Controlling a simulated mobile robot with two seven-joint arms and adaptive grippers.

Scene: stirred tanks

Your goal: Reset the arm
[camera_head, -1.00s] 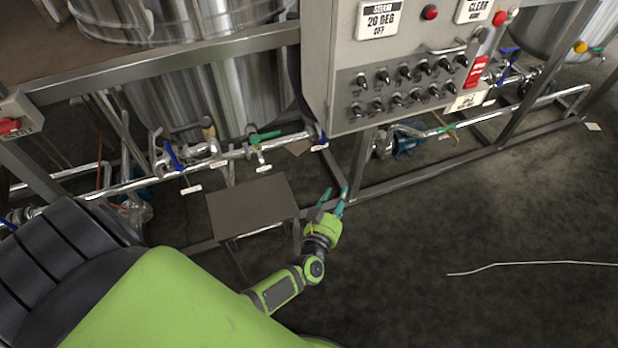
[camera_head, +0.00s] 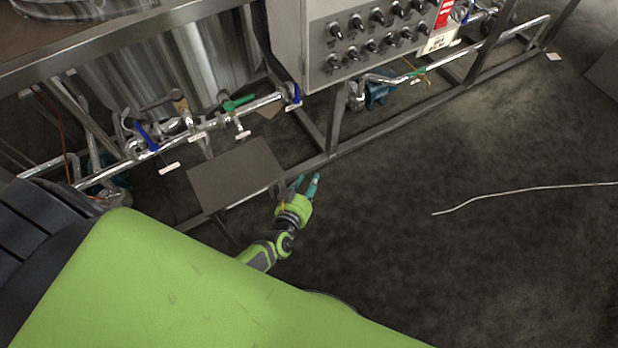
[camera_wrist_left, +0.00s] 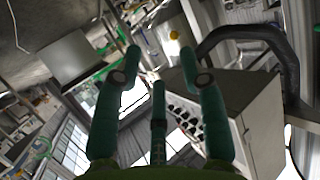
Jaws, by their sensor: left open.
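My left gripper (camera_head: 306,184) shows in the head view just right of the small grey table, its teal fingers pointing up in the picture, toward the steel frame. In the left wrist view its teal fingers (camera_wrist_left: 160,62) are spread with nothing between them. Behind them, the control box (camera_wrist_left: 245,130) with its row of black knobs shows, tilted in that view. The green and grey forearm reaches back toward my green body. My right gripper is in neither view.
A small grey table (camera_head: 236,176) stands close left of the gripper. Pipes with blue and green valve handles (camera_head: 238,102) run behind it. The knob panel (camera_head: 372,36) hangs above the steel frame. A thin white cable (camera_head: 520,194) lies on the dark floor at right, which is mostly clear.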

